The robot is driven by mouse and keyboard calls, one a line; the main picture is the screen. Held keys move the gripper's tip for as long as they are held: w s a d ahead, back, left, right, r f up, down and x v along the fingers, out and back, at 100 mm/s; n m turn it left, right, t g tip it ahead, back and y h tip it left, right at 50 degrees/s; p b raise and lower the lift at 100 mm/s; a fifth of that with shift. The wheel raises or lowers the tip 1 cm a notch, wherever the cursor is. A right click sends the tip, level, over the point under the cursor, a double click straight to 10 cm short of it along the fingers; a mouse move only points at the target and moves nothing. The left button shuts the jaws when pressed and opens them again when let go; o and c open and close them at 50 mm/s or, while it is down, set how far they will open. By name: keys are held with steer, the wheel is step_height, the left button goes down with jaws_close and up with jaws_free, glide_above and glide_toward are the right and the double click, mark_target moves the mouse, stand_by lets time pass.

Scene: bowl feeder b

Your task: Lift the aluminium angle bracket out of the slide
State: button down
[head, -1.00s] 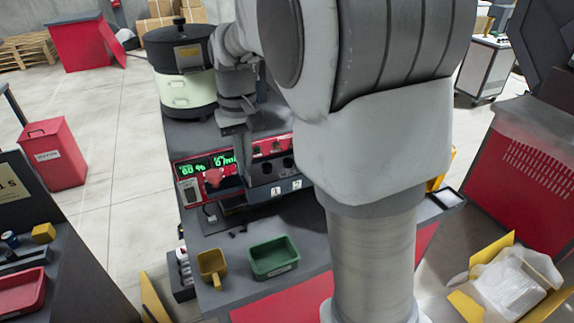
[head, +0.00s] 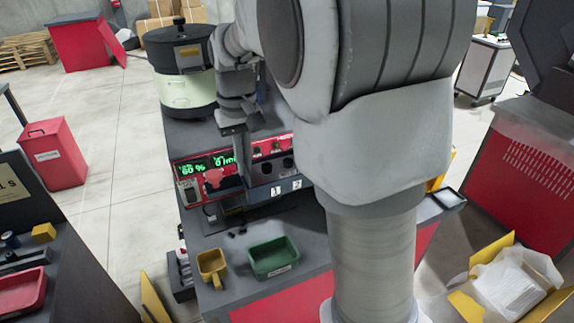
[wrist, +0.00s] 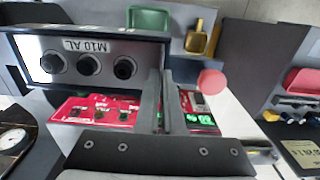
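My gripper (wrist: 162,98) points down over the feeder bench; its two dark fingers are close together with only a thin line between them. No part shows clearly between the fingers. I cannot make out the aluminium angle bracket or the slide in either view.
The bowl feeder (head: 184,65) stands behind my gripper. A red mushroom button (wrist: 211,82) is close right of the fingers. A green bin (head: 273,257) and a yellow scoop (head: 212,265) sit at the bench front, with small dark pieces (head: 237,233) behind them.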

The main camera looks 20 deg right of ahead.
steer(key=shift+r, duration=0.25)
steer(key=shift+r+p, duration=1.85)
steer(key=shift+s, duration=0.1)
